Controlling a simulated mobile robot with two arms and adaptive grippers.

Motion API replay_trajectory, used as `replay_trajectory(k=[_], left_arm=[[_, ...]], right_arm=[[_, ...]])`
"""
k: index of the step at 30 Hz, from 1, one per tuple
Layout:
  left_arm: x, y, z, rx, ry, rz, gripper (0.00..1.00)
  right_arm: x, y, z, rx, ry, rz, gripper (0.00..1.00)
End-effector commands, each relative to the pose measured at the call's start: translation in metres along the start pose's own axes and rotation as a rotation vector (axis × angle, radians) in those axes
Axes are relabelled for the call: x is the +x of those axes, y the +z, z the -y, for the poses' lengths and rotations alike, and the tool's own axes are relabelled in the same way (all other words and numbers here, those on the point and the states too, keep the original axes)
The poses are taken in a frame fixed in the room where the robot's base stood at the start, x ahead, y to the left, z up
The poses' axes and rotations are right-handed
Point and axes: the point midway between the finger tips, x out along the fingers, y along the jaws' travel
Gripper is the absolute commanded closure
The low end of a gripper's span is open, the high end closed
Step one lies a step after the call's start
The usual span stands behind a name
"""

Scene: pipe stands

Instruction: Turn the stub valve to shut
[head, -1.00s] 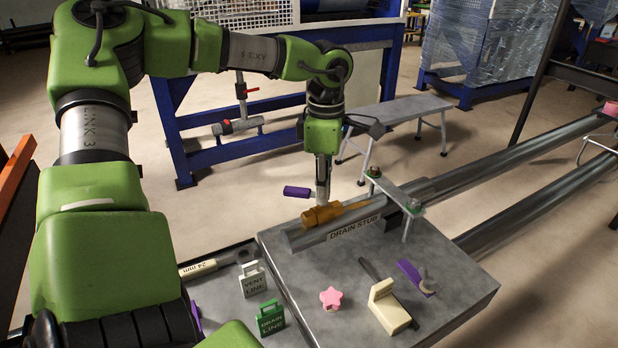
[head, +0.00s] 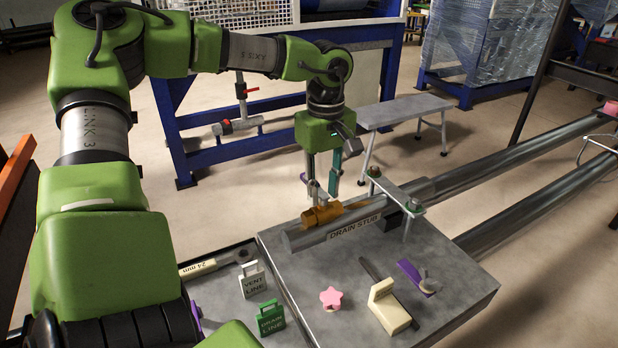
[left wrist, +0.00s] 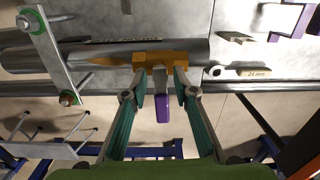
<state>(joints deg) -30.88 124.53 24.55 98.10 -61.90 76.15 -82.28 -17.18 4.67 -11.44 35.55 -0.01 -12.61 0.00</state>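The drain stub (head: 358,227) is a grey pipe lying on a grey bench, with an orange-brown valve body (head: 322,214) on top. In the left wrist view the valve body (left wrist: 160,60) has a purple lever (left wrist: 163,108), which looks crosswise to the pipe. My left gripper (left wrist: 161,77) points down at the valve; its fingers are apart, one on each side of the lever, with gaps showing. In the head view my left gripper (head: 322,188) hides most of the lever. My right gripper is not in view.
On the bench are a pink star knob (head: 330,298), a cream block (head: 391,307) and a purple-handled part (head: 416,277). A white tag (head: 253,281), a green tag (head: 270,319) and a 24 mm wrench (head: 205,267) lie left. A clamp bracket (head: 390,190) stands right of the valve.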

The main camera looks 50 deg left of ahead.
Motion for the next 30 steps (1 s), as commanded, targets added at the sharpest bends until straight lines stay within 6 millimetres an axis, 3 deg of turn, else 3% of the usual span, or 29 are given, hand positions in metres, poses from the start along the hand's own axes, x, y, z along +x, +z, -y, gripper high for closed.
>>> replay_trajectory(k=[5,19,30], left_arm=[[-0.006,0.0,0.0,-0.001,0.001,-0.001,0.74],[-0.059,0.0,0.0,-0.001,0.001,-0.001,0.74],[-0.061,0.0,0.0,-0.002,0.001,0.0,0.74]], right_arm=[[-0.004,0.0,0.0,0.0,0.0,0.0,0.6],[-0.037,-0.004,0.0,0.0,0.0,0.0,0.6],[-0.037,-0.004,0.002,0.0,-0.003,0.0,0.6]])
